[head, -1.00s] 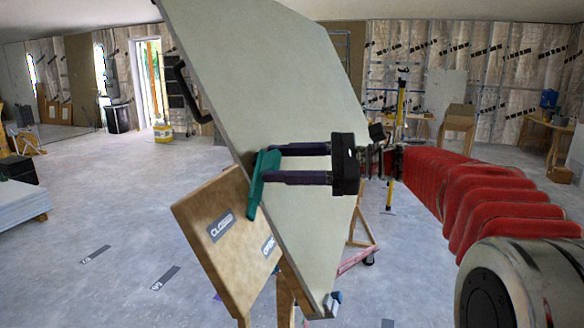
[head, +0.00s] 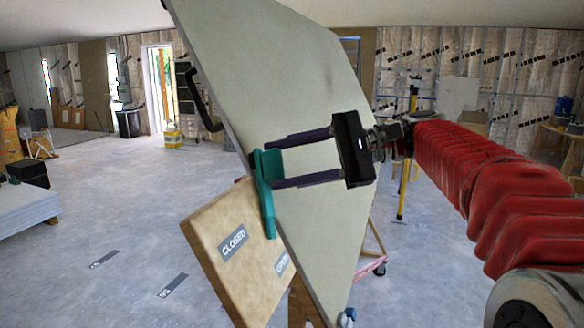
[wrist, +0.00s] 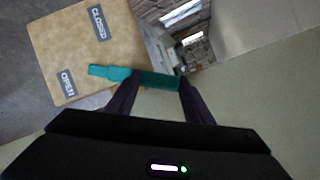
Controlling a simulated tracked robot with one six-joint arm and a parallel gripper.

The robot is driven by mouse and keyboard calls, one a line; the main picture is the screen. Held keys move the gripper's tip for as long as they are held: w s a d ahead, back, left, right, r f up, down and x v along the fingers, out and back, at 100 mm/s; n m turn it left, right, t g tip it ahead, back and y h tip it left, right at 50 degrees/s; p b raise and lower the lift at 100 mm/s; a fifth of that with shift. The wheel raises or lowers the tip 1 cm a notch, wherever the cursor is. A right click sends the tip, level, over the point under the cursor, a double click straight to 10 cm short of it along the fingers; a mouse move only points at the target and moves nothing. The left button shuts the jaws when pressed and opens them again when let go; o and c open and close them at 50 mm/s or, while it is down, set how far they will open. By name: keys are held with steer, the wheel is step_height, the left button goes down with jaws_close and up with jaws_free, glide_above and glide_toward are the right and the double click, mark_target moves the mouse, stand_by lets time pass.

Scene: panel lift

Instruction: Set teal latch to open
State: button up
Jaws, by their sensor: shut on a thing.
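The teal latch (head: 268,205) lies along the left edge of the large pale panel (head: 300,90), beside a tan board (head: 225,210) with a CLOSED label (head: 234,241) and an OPEN label (head: 283,262). Its lower end reaches over the tan board, between the two labels. In the wrist view, the latch (wrist: 112,73) points left, its free end nearer the OPEN label (wrist: 66,83) than the CLOSED label (wrist: 98,22). My gripper (head: 270,168) is shut on the latch's wider part, with one finger at each side. The latch's pivot is hidden.
A black handle (head: 200,98) stands out from the panel's upper left edge. A wheeled support shows behind the panel's lower right. A stack of sheets (head: 25,210) lies at far left.

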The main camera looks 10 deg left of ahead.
steer(key=shift+s+a+r+n+h, duration=0.25)
steer(key=shift+s+r+n+h, duration=0.25)
steer(key=shift+n, duration=0.7)
steer(key=shift+s+a+r+n+g+h, duration=0.1)
steer(key=shift+s+a+n+g+h, duration=0.1)
steer(key=shift+s+n, duration=0.15)
steer(key=shift+s+a+r+n+g+h, duration=0.1)
steer(key=shift+s+n+g, duration=0.1)
steer(key=shift+n, duration=0.25)
steer(key=shift+f, duration=0.1)
steer(key=o, duration=1.5)
steer(key=shift+d, duration=0.1)
